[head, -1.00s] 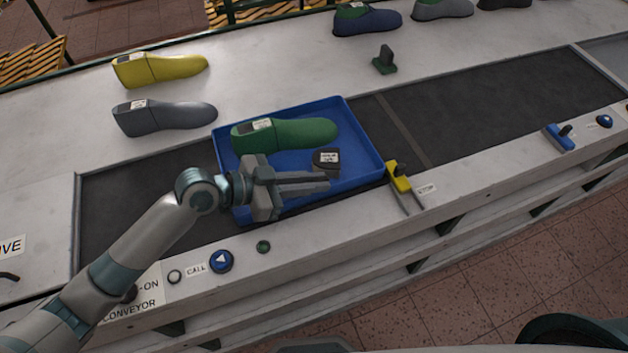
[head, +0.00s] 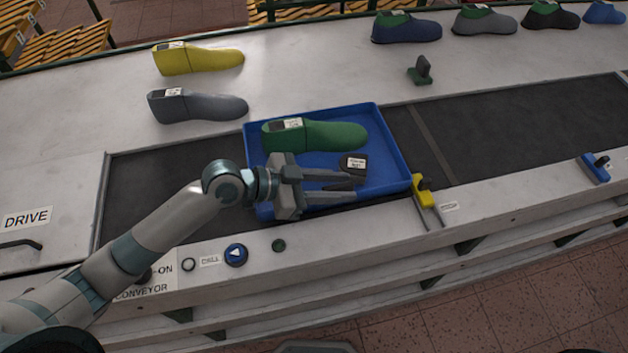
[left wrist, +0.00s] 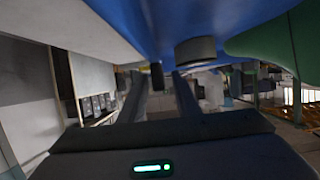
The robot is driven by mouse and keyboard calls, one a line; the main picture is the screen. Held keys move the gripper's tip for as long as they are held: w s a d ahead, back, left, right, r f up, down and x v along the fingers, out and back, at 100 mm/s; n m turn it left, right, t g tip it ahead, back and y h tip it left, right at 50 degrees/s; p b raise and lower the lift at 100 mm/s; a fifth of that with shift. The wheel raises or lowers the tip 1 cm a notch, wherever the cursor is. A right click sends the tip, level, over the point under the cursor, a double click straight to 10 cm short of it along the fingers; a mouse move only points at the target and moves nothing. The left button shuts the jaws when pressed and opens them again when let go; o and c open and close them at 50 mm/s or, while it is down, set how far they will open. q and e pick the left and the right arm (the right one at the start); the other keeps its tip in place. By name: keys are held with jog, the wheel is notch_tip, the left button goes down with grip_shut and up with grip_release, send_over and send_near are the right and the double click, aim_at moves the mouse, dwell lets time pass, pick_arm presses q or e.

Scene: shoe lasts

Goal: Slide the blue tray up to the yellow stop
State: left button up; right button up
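The blue tray (head: 392,150) lies on the dark conveyor belt and carries a green shoe last (head: 320,135) and a small dark labelled block (head: 353,165). The yellow stop (head: 424,190) sits on the near rail at the tray's right near corner. They look very close; I cannot tell whether they touch. My left gripper (head: 358,187) is over the tray's near side, fingers pointing right, apart and with nothing seen between them. The left wrist view shows the fingers (left wrist: 163,85) apart, the blue tray (left wrist: 170,22) and part of the green last (left wrist: 265,45). My right gripper is out of view.
A yellow last (head: 200,59) and a grey last (head: 200,105) lie behind the belt at left. A green bracket (head: 420,70) stands behind the belt. The belt right of the tray is clear. A blue button (head: 236,255) and a blue lever unit (head: 596,167) are on the near rail.

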pick_arm(q)
jog(key=shift+a, duration=0.15)
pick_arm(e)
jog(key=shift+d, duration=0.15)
